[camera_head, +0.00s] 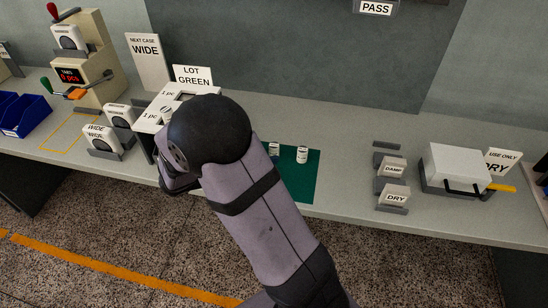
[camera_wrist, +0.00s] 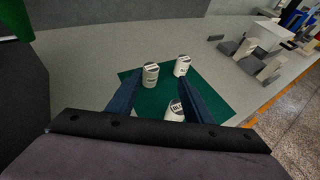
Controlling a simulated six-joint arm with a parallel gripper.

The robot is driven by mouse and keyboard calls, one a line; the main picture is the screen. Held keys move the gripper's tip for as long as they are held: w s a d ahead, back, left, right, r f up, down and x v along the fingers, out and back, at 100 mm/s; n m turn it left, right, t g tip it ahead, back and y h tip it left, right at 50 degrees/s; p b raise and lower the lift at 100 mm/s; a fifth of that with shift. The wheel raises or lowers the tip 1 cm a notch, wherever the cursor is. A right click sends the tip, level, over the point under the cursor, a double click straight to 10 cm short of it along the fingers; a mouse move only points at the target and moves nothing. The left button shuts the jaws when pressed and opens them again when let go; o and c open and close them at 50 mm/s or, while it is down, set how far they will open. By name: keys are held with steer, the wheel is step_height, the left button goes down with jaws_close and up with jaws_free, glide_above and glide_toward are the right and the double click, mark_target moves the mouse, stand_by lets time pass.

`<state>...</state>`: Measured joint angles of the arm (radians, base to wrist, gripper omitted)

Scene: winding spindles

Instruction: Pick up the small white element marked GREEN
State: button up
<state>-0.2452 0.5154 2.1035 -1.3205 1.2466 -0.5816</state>
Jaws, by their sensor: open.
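Several small white cylindrical elements stand upright on a dark green mat (camera_head: 305,185). The head view shows one element (camera_head: 302,154) and another (camera_head: 274,148); my arm hides the rest of the mat. In the wrist view, one element (camera_wrist: 151,76) is at the left, one (camera_wrist: 182,66) at the upper right, and a nearer one (camera_wrist: 175,111) seems to read BLUE. The labels on the other two are too small to read, so I cannot tell which is GREEN. My gripper (camera_wrist: 160,79) is open above the mat, its fingers apart, with nothing held.
A white holder (camera_head: 153,119) marked "1 pc" stands left of my arm, before a LOT GREEN sign (camera_head: 193,76). DAMP (camera_head: 393,169) and DRY (camera_head: 396,197) blocks and a lidded white box (camera_head: 457,163) stand right. The bench between mat and blocks is clear.

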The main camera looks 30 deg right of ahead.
mark_target(272, 146)
steer(key=shift+w+a+f+t, duration=0.15)
steer(key=shift+w+t, duration=0.15)
steer(key=shift+w, duration=0.25)
steer(key=shift+p+x, duration=0.45)
steer(key=shift+x, duration=3.2)
steer(key=shift+w, duration=0.15)
steer(key=c, duration=1.1)
